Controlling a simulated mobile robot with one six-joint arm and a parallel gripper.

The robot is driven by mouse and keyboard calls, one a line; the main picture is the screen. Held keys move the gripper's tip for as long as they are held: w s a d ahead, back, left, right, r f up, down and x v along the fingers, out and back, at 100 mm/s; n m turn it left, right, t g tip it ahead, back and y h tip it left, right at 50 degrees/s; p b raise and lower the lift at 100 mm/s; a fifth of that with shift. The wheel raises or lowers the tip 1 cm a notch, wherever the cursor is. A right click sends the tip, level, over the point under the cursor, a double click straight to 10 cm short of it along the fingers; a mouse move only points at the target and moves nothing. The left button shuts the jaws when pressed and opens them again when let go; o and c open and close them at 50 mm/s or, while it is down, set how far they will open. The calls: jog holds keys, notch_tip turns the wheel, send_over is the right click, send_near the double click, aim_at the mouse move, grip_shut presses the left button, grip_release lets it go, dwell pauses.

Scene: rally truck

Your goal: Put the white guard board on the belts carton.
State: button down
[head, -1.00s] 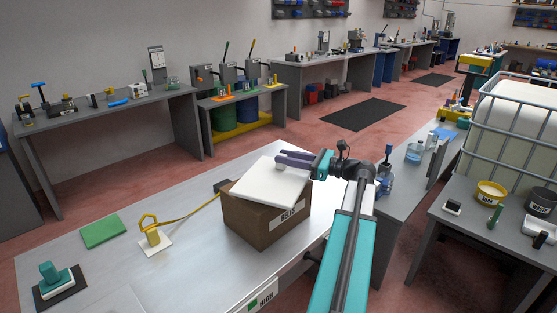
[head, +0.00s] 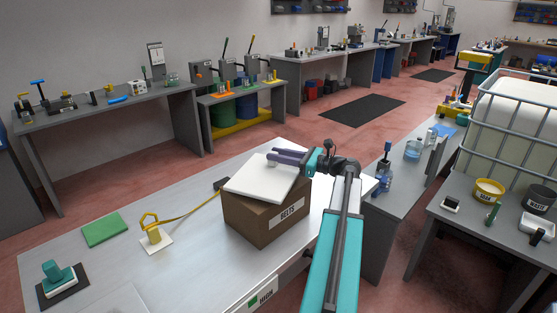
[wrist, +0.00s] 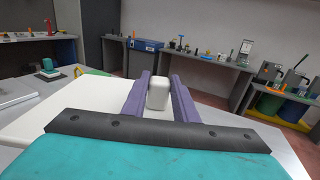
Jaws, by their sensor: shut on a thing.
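The white guard board (head: 258,182) lies flat over the top of the brown belts carton (head: 270,222), turned a little and overhanging its left side. A strip of the carton's top shows at the right. I cannot tell whether the board touches the carton. My gripper (head: 272,157) reaches over the board from the right. In the wrist view, its purple fingers (wrist: 159,84) are shut on the board's white upright grip block (wrist: 157,95). The pale board (wrist: 85,110) spreads beneath the fingers there; the carton is hidden in that view.
The carton stands on a light bench (head: 190,262). To its left are a yellow tape dispenser (head: 154,236) with a strap, a green mat (head: 104,230) and a teal-handled tool (head: 57,277). A caged white tank (head: 515,115) stands at the right.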

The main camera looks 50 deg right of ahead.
jog(key=shift+f, duration=1)
jog(key=c, duration=1.4)
grip_release()
jog(key=shift+f, duration=0.1)
jog(key=b+v, duration=0.2)
jog(key=v, duration=0.9)
jog(key=shift+b, duration=0.3)
jog(key=shift+s+d, duration=0.1)
jog(key=shift+s, duration=0.4)
